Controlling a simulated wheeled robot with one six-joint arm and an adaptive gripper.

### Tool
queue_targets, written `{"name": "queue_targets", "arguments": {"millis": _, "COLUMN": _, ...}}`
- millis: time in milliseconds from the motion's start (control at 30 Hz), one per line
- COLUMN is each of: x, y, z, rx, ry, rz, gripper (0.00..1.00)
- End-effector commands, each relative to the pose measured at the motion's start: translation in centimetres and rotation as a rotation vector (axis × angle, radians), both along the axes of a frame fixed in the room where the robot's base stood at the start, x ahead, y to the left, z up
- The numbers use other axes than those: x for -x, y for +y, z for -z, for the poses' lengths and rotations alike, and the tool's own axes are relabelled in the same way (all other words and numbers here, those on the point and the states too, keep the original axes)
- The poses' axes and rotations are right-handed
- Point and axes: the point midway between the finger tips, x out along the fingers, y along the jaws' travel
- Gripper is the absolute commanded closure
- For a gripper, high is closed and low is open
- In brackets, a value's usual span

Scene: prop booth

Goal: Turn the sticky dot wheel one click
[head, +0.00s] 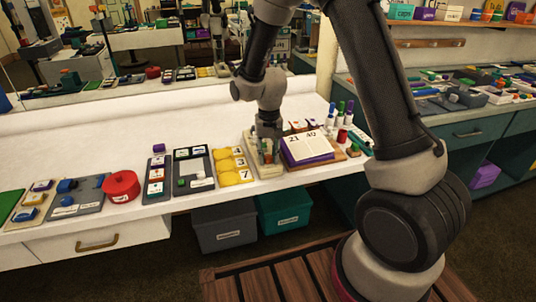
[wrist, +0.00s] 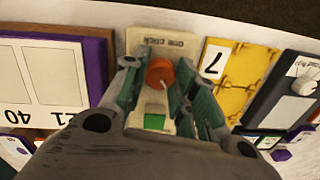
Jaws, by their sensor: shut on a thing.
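The sticky dot wheel shows in the wrist view as an orange-red round knob (wrist: 160,73) with a pale mark. It sits on a cream board (wrist: 146,40) that bears the words "ONE CLICK" and a green square (wrist: 155,121). My gripper (wrist: 157,80) is shut on the knob, one finger on each side, pointing down at the board. In the head view my gripper (head: 266,148) is over the same cream board (head: 270,172) on the white table. The knob is mostly hidden by the fingers there.
A purple flip calendar (head: 306,148) reading 21 and 40 stands close at the right. A yellow number board (head: 235,166) lies close at the left. The table's back strip is clear.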

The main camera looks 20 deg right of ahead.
Motion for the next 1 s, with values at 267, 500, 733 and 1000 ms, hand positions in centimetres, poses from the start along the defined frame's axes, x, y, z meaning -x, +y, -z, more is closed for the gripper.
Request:
{"name": "queue_targets", "arguments": {"millis": 267, "x": -0.01, "y": -0.02, "z": -0.01, "rx": 0.0, "ry": 0.0, "rz": -0.26, "gripper": 0.95}}
{"name": "queue_targets", "arguments": {"millis": 500, "x": -0.03, "y": -0.02, "z": 0.0, "rx": 0.0, "ry": 0.0, "rz": -0.487, "gripper": 0.95}}
{"name": "queue_targets", "arguments": {"millis": 733, "x": -0.05, "y": -0.03, "z": 0.0, "rx": 0.0, "ry": 0.0, "rz": -0.687, "gripper": 0.96}}
{"name": "queue_targets", "arguments": {"millis": 1000, "x": -0.07, "y": -0.03, "z": -0.01, "rx": 0.0, "ry": 0.0, "rz": -0.856, "gripper": 0.96}}
